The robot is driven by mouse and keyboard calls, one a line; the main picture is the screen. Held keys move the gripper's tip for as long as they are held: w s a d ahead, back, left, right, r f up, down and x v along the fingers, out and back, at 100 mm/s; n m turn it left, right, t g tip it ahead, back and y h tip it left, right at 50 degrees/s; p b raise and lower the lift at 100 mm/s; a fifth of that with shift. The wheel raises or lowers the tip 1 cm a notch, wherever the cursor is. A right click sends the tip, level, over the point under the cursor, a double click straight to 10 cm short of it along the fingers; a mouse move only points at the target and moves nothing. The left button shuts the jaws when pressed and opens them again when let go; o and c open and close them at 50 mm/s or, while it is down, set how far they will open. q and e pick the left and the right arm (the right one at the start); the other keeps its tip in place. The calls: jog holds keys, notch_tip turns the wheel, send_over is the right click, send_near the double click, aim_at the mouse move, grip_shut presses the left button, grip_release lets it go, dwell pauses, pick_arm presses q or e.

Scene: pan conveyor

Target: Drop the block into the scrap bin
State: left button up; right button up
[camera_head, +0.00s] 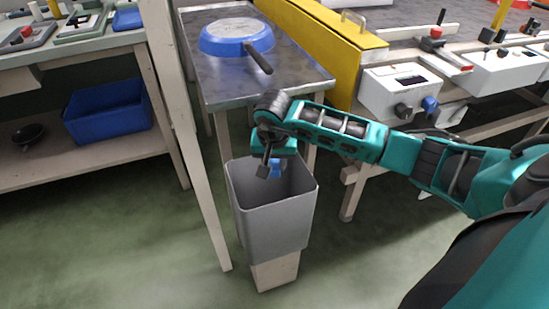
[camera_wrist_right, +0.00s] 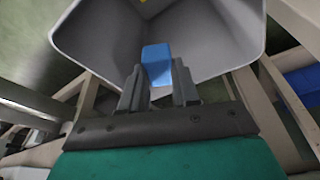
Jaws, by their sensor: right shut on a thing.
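A grey, open-topped scrap bin (camera_head: 275,225) stands on a pale wooden support on the floor. My right gripper (camera_head: 268,172) is over the bin's mouth, pointing down. It is shut on a blue block (camera_wrist_right: 157,62), whose sides lie between the two fingers in the right wrist view. In the head view the block (camera_head: 277,170) is partly hidden by the gripper. The bin's grey inner wall (camera_wrist_right: 205,40) shows behind the block in the right wrist view. My left gripper is out of view.
A metal table (camera_head: 290,77) holding a blue pan (camera_head: 237,38) stands behind the bin. A yellow panel (camera_head: 340,55) and white boxes (camera_head: 398,90) are at the right. A shelf with a blue crate (camera_head: 108,115) stands at the left, behind a pale post (camera_head: 178,100).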

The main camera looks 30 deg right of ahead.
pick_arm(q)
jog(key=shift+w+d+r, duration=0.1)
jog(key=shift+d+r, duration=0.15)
pick_arm(e)
jog(key=shift+f, duration=0.1)
jog(key=o, duration=1.1)
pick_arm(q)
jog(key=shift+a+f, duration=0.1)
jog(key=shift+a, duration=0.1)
pick_arm(e)
jog(key=shift+r, duration=0.4)
pick_arm(q)
jog(key=p, duration=0.2)
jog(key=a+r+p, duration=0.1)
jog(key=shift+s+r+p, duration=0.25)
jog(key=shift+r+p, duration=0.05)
jog(key=shift+p, duration=0.05)
pick_arm(e)
jog(key=v, duration=1.2)
jog(key=shift+s, duration=0.15)
jog(key=shift+a, duration=0.15)
